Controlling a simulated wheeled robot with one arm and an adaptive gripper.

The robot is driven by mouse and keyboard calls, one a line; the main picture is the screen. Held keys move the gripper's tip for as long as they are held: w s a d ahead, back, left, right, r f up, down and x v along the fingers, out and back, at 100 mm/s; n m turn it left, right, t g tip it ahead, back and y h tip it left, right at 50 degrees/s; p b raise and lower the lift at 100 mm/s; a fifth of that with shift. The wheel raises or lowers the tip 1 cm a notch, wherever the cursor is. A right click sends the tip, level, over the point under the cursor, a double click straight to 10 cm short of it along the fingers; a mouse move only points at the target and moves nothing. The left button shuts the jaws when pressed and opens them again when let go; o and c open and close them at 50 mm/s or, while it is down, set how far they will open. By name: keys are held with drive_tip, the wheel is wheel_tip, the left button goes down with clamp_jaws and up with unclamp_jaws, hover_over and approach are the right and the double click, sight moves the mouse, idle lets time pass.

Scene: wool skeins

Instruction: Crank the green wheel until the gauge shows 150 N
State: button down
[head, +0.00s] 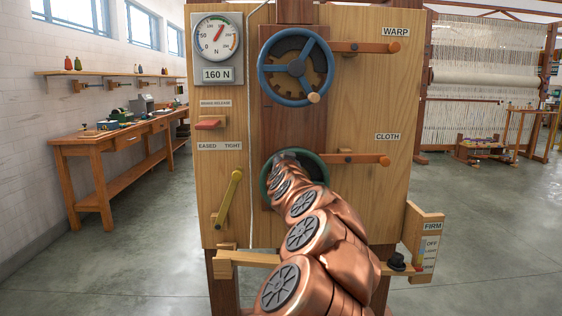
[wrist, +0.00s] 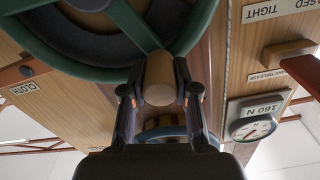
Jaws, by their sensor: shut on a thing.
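The green wheel (head: 323,166), below the blue one, is partly hidden behind my arm in the head view. In the wrist view its dark green rim (wrist: 208,28) fills the top. My gripper (wrist: 160,98) is shut on the wheel's wooden crank knob (wrist: 160,76), one finger on each side. The arm hides my fingers in the head view. The gauge (head: 217,38) is at the board's upper left, its red needle pointing up and slightly right. The plate below it (head: 217,74) reads 160 N. The gauge also shows upside down in the wrist view (wrist: 252,130).
A blue wheel (head: 329,72) with its own knob sits above, beside the WARP lever (head: 365,47). The CLOTH lever (head: 356,159) is right of the green wheel. A red brake-release paddle (head: 208,124) and yellow lever (head: 228,200) are at left. A FIRM scale box (head: 428,240) juts out lower right.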

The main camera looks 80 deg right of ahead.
drive_tip(key=c, duration=1.2)
unclamp_jaws()
drive_tip(key=shift+s+d, duration=0.1)
drive_tip(key=shift+s, duration=0.15)
drive_tip(key=o, duration=0.3)
drive_tip(key=shift+w, duration=0.15)
drive_tip(key=shift+o, duration=0.2)
wheel_tip(320, 180, up, 10)
drive_tip(key=shift+f, duration=0.25)
drive_tip(key=shift+r, duration=0.25)
drive_tip(key=shift+c, duration=0.2)
